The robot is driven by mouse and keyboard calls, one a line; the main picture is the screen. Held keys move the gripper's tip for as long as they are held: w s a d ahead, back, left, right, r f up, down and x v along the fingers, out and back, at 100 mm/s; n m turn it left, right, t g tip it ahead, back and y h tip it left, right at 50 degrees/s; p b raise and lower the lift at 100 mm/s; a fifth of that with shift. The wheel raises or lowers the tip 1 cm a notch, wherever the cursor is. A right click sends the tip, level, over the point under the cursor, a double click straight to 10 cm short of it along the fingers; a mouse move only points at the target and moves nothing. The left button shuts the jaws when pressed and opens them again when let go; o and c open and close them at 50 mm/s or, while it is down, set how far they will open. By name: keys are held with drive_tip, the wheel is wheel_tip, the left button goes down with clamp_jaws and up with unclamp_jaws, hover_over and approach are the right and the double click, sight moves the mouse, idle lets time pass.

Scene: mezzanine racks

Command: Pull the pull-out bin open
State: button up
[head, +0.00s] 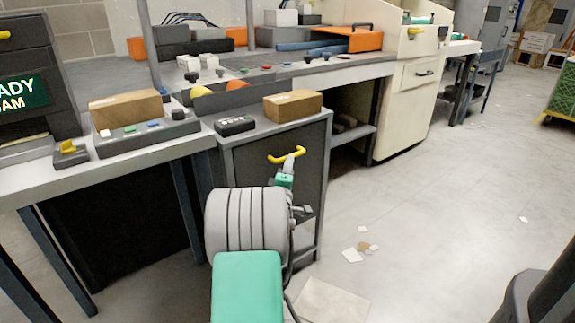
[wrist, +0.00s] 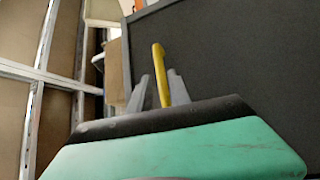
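The pull-out bin (head: 265,171) is a dark grey front panel in a grey cabinet below the bench top. It looks closed, flush with the frame. Its yellow handle (head: 279,158) is a curved bar near the top of the panel. My gripper (head: 293,157) reaches the right part of this handle. In the wrist view the handle (wrist: 158,62) stands between my two grey fingers (wrist: 158,80). A small gap shows on the left finger's side, and the right finger is close to or touching the handle. The dark panel (wrist: 240,60) fills the right side.
A cardboard box (head: 293,105) and a small black device (head: 235,125) stand on top of the cabinet. An open shelf bay (head: 345,125) lies to the right. The floor (head: 430,210) in front is mostly clear, with scattered paper scraps.

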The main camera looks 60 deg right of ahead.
drive_tip(key=b+x, duration=0.1)
drive_tip(key=x, duration=0.4)
drive_tip(key=shift+w+d+f, duration=0.1)
drive_tip(key=shift+d, duration=0.1)
clamp_jaws()
idle(1.1)
